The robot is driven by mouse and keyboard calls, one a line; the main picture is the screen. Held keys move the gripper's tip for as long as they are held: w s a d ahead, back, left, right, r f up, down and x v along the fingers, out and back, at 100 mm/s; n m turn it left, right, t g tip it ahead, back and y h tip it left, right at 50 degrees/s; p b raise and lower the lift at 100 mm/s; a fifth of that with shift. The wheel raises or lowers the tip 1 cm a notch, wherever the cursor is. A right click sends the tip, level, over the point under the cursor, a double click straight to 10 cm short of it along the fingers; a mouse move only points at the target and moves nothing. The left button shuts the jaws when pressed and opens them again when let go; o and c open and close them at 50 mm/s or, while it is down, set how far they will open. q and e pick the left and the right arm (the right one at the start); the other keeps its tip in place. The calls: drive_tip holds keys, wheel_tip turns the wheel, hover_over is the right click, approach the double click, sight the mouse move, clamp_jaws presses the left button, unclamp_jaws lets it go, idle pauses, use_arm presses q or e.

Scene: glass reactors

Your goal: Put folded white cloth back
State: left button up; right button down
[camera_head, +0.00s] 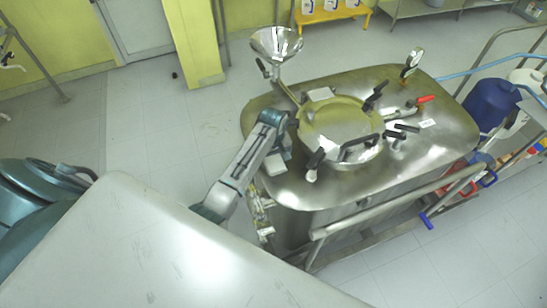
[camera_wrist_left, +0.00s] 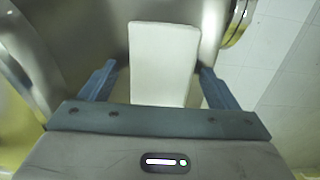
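The folded white cloth (camera_wrist_left: 163,62) is a pale, flat rectangle in the left wrist view, lying on the steel vessel top. It also shows in the head view as a small white patch (camera_head: 275,164) near the vessel's left edge. My left gripper (camera_head: 281,138) is over that edge, close to the cloth. In the left wrist view its two fingers (camera_wrist_left: 158,68) are apart, one on each side of the cloth, with a small gap on the left and a narrower one on the right. Whether the right finger touches is unclear. My right gripper is not in view.
The steel reactor (camera_head: 440,130) has a round hatch (camera_head: 335,120) with black-knobbed clamps, a funnel (camera_head: 276,43) and a gauge (camera_head: 413,60). A rail (camera_head: 385,203) runs along its front. A blue drum (camera_head: 490,103) stands at right.

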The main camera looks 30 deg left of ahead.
sight(274, 159)
use_arm(q)
drive_tip(key=shift+r, duration=0.1)
wheel_tip(274, 159, up, 8)
drive_tip(key=b, duration=0.3)
drive_tip(key=shift+r, duration=0.25)
drive_tip(key=shift+r+p, duration=0.35)
drive_tip(key=shift+r, duration=1.5)
